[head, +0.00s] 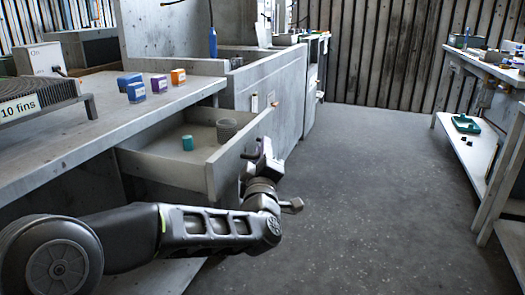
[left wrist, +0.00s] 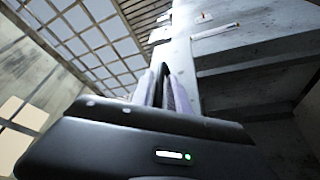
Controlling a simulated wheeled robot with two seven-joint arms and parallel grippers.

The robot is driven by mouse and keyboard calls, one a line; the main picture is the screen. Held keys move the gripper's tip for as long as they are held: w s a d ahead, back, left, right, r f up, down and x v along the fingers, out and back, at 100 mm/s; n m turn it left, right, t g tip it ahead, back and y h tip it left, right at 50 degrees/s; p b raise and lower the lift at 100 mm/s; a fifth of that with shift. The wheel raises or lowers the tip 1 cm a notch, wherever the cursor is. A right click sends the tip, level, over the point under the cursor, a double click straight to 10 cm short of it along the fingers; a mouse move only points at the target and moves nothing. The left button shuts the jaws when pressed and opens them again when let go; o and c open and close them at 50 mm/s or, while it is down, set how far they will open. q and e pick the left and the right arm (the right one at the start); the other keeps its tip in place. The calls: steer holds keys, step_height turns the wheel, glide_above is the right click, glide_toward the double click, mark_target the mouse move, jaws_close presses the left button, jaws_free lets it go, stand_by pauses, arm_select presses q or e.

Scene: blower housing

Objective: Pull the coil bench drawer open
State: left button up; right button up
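The coil bench drawer (head: 208,178) stands pulled out from under the grey bench at the left in the head view. A small teal cylinder (head: 188,143) and a grey ribbed coil (head: 226,130) are inside it. My left gripper (head: 261,150) is at the outer face of the drawer front, at its dark handle (head: 249,156). In the left wrist view the fingers (left wrist: 161,85) are close together beside the grey drawer front. They look shut on the handle, though the grip itself is mostly hidden. My right gripper is not in view.
On the bench top (head: 110,115) are blue, purple and orange small boxes (head: 158,84) and a finned block labelled "10 fins" (head: 35,98). A side bench with a shelf holding a green tray (head: 466,124) stands at the right. The floor (head: 370,190) between is clear.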

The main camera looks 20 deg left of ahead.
arm_select(q)
steer(key=p+v, duration=0.1)
steer(key=v, duration=0.6)
steer(key=shift+s, duration=0.35)
steer(key=shift+d+f, duration=0.1)
steer(key=shift+d, duration=0.05)
